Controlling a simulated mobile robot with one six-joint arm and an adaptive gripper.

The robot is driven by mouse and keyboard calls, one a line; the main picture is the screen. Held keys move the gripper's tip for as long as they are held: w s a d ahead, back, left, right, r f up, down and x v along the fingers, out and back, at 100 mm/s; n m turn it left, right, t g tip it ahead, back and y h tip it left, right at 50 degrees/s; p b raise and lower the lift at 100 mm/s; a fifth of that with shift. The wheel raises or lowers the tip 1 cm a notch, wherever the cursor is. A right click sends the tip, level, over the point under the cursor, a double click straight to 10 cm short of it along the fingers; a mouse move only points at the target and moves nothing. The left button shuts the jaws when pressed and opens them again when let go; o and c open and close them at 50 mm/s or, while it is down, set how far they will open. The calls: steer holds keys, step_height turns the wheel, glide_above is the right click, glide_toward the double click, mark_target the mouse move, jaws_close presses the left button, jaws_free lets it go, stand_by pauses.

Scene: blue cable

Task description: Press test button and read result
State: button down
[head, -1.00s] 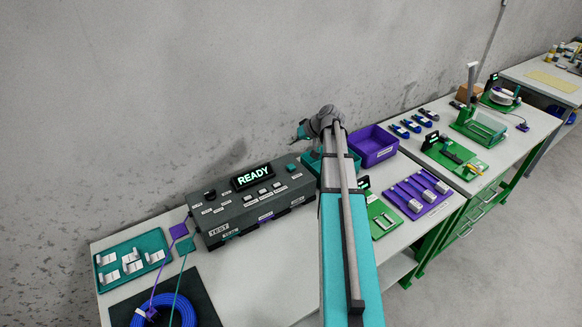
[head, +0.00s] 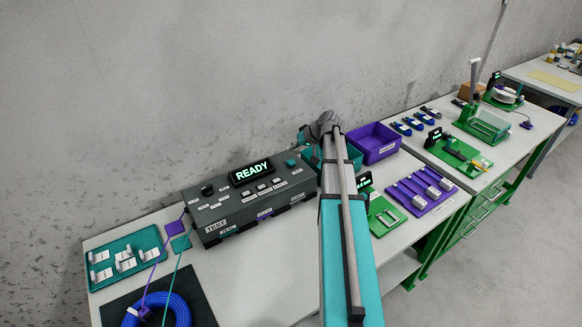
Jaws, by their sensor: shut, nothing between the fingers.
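The dark test box (head: 225,208) stands on the left bench against the wall. Its display (head: 251,172) reads READY in bright green letters. A round teal button (head: 291,163) sits on its top at the right end. Several small white-labelled controls line its top, and a TEST label is on its front left. My gripper (head: 301,138) is small and partly hidden at the far end of my arm, above and just right of the teal button, apart from it. It is shut and empty. The blue cable coil (head: 183,308) lies at the front left, its two connectors (head: 175,228) (head: 180,243) at the box's left end.
A teal tray (head: 98,277) with white parts lies left of the box. A purple bin (head: 375,148) and a teal bin (head: 350,165) stand right of it, partly behind my arm. Green and purple fixtures fill the right side. The bench front before the box is clear.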

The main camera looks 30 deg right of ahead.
mark_target(292, 162)
steer(key=shift+f+b, duration=1.5)
steer(key=shift+f, duration=0.3)
steer(key=shift+f, duration=0.2)
steer(key=shift+f+b, duration=0.25)
steer(key=shift+b, duration=0.15)
steer(key=shift+f+b, duration=0.5)
steer(key=shift+b, duration=0.05)
stand_by(1.1)
steer(key=shift+r, duration=0.2)
steer(key=shift+r+p, duration=0.75)
steer(key=shift+p, duration=0.25)
steer(key=shift+r, duration=0.1)
steer(key=shift+r+p, duration=2.45)
steer(key=shift+p, duration=0.05)
